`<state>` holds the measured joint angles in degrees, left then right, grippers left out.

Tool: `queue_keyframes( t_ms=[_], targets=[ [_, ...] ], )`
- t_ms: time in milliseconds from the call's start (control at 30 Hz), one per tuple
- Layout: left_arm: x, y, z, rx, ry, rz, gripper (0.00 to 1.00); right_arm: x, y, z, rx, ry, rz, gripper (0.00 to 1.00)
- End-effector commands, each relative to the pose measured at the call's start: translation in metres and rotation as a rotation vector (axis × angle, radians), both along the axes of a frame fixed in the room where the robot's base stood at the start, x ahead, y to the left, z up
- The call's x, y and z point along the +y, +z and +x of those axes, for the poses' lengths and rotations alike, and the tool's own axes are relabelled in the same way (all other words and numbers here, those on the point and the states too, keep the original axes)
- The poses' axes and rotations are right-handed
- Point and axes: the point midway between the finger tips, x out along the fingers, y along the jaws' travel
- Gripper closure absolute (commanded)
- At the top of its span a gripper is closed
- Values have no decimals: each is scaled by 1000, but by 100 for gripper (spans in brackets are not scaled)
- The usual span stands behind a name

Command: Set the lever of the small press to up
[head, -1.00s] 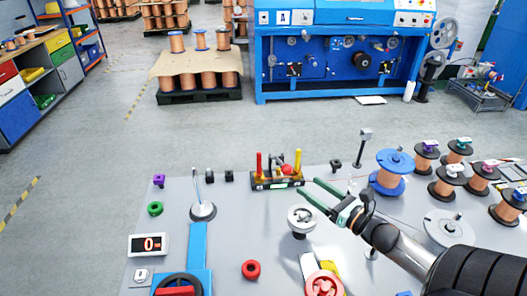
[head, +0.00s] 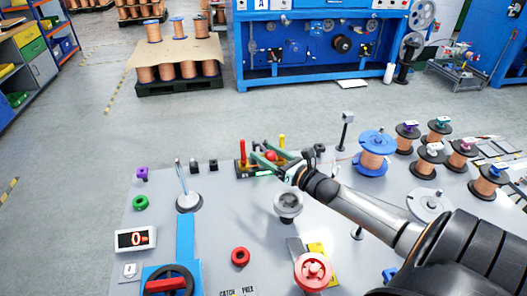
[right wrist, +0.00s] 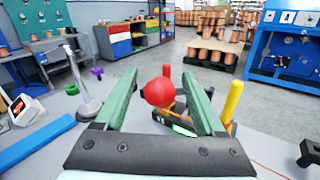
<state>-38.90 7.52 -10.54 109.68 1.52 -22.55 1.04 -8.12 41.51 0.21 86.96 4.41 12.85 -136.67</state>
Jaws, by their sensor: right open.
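The small press (head: 242,168) stands at the far edge of the grey table, between a red post (head: 242,150) and a yellow post (head: 282,142). Its lever carries a red ball knob (head: 271,156), which is large in the right wrist view (right wrist: 158,92). The lever's rod is mostly hidden, so its exact tilt is hard to tell. My right gripper (head: 261,151) is open, with its green fingers reaching over the press. In the right wrist view the knob shows between the two fingers, nearer the left one, with no clear contact. My left gripper is not in view.
A metal rod on a round base (head: 188,200) stands left of the press. A grey-white spool (head: 288,205) sits below my right wrist. A dark post (head: 345,130) and a blue spool (head: 375,150) stand to the right. Bare table lies between rod and spool.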

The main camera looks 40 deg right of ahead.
Motion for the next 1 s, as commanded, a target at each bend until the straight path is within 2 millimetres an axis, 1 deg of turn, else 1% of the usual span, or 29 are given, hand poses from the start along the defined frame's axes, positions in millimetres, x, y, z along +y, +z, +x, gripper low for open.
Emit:
queue_keyframes(
  t_ms=[67,200,533,1000],
  targets=[
    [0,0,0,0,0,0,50,0,1,7,-1,-1,-1,29],
    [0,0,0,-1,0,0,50,1,0,13,0,-1,-2,29],
    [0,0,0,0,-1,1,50,1,0,14,1,-1,-1,30],
    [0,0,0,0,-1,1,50,2,-1,14,1,1,0,83]
  ],
)
